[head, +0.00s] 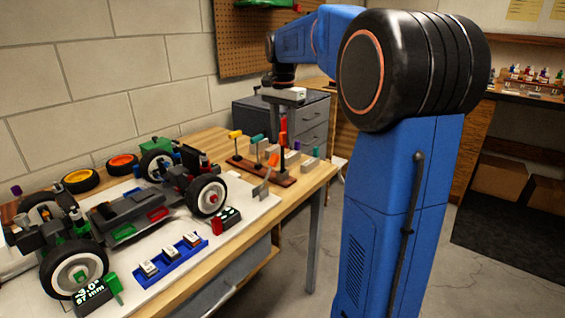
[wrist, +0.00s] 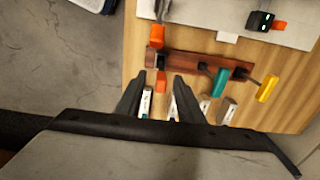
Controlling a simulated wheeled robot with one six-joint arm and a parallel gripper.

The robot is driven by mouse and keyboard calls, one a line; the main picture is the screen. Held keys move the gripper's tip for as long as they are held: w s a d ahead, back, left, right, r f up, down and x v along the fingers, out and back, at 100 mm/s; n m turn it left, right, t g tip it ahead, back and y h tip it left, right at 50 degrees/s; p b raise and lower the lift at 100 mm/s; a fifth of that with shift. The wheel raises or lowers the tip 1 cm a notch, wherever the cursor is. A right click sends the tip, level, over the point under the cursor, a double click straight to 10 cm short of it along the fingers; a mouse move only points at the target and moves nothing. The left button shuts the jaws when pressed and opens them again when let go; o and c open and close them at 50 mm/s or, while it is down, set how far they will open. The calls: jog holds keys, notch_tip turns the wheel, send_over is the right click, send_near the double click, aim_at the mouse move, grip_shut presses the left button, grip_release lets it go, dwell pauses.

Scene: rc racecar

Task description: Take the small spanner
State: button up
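The small spanner cannot be told for sure among the tools at a dark red-brown wooden rack (wrist: 185,62) on the table. The rack also shows in the head view (head: 262,172). A tool with an orange handle (wrist: 157,36) and grey metal end lies at its left end. A teal-handled tool (wrist: 219,82) and a yellow-handled tool (wrist: 268,88) are to its right. My gripper (wrist: 160,78) is open above the rack's left part. A small orange piece (wrist: 160,82) shows between its fingertips, apparently below them and not gripped. Several grey labelled pieces (wrist: 203,104) are partly hidden by my gripper.
A partly built racecar (head: 125,210) stands on a white board left of the rack. A blue tray (head: 170,258) with small parts lies in front of it. A grey drawer cabinet (head: 312,125) stands behind. Floor (wrist: 60,70) is clear beside the table.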

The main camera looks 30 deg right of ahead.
aim_at(283, 144)
jog(key=shift+f, duration=2.3)
grip_shut()
